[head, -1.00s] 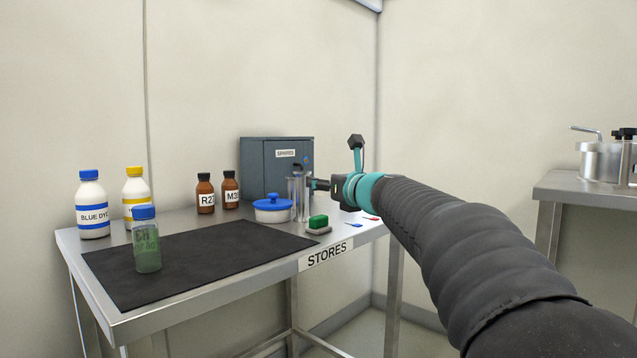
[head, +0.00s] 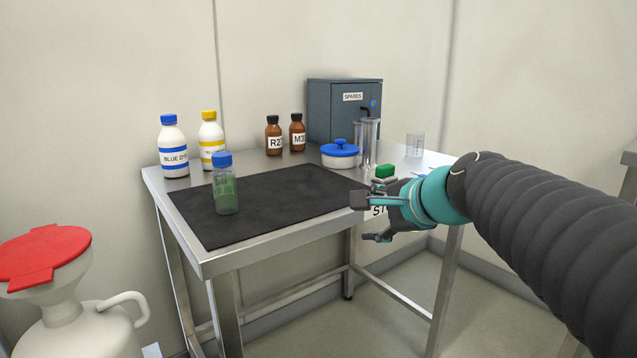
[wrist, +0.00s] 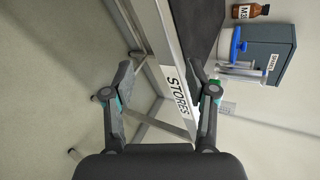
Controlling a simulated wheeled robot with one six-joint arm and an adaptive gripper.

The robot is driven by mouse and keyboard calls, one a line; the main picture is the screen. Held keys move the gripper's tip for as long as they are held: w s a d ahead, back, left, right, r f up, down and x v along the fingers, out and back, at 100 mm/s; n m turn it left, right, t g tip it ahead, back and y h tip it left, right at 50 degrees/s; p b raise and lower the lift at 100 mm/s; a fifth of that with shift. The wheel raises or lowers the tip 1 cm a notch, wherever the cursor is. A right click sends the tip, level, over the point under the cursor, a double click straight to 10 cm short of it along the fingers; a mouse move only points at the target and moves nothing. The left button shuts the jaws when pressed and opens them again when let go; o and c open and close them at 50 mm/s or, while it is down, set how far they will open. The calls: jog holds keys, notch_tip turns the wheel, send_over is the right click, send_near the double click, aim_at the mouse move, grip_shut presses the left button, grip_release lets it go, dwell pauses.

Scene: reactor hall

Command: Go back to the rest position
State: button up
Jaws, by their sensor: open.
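My gripper (head: 366,219) is open and empty, in front of the front edge of the STORES table (head: 205,257) in the head view. In the wrist view my gripper (wrist: 163,78) shows its two fingers spread apart with nothing between them. The STORES label (wrist: 176,90) and the table's edge lie beyond the fingers. My arm reaches in from the right of the head view.
On the table stand a green bottle (head: 225,190) on a dark mat (head: 275,200), a blue dye bottle (head: 173,150), brown bottles (head: 273,138), a blue-lidded pot (head: 340,155) and a grey cabinet (head: 335,105). A red-lidded container (head: 65,315) stands at lower left.

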jog(key=s+d+f+n+g+h+p, duration=0.2)
jog(key=s+f+n, duration=0.4)
jog(key=s, duration=0.4)
jog(key=s+d+f+n+g+h+p, duration=0.2)
jog(key=s+f+n, duration=0.5)
jog(key=s, duration=0.4)
jog(key=shift+d+n+g+h, duration=0.3)
jog(key=shift+d+n+h, duration=0.3)
jog(key=shift+d+n, duration=0.1)
